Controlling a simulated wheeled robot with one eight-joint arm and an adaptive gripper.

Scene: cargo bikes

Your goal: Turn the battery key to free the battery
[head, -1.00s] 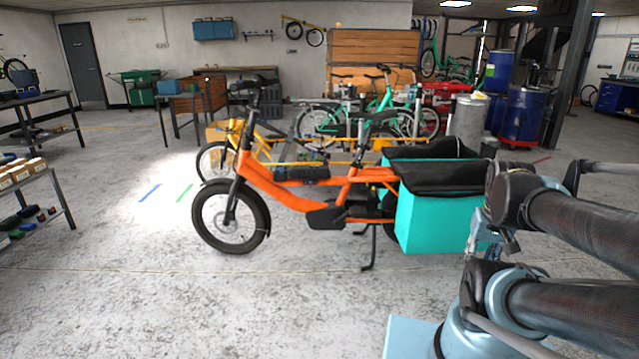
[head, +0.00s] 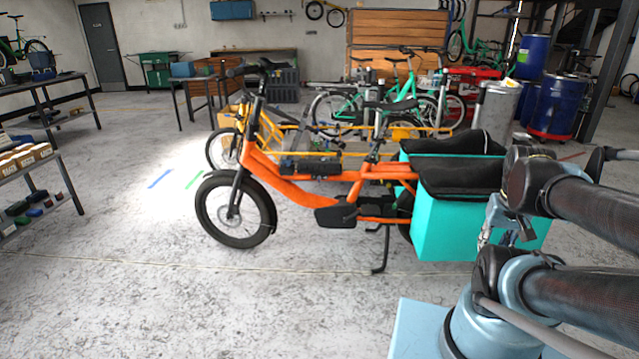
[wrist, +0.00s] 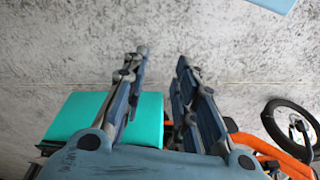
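An orange cargo bike (head: 290,188) stands upright on its stand ahead of me. A dark box that looks like the battery (head: 309,165) sits on its frame, below the front of the seat. No key can be made out on it. In the wrist view, my gripper (wrist: 161,58) is open, its two fingers apart with bare floor between their tips. The bike's teal cargo bag (wrist: 75,118) shows left of the fingers, and its front wheel (wrist: 288,128) shows at the right. In the head view, my arm hangs at the right, in front of the teal bag (head: 445,225).
Clear concrete floor (head: 270,300) lies between me and the bike. A low shelf with boxes (head: 40,190) stands at the left. A yellow bike (head: 228,140) and green bikes (head: 400,95) stand behind. Blue drums (head: 555,105) stand at the back right.

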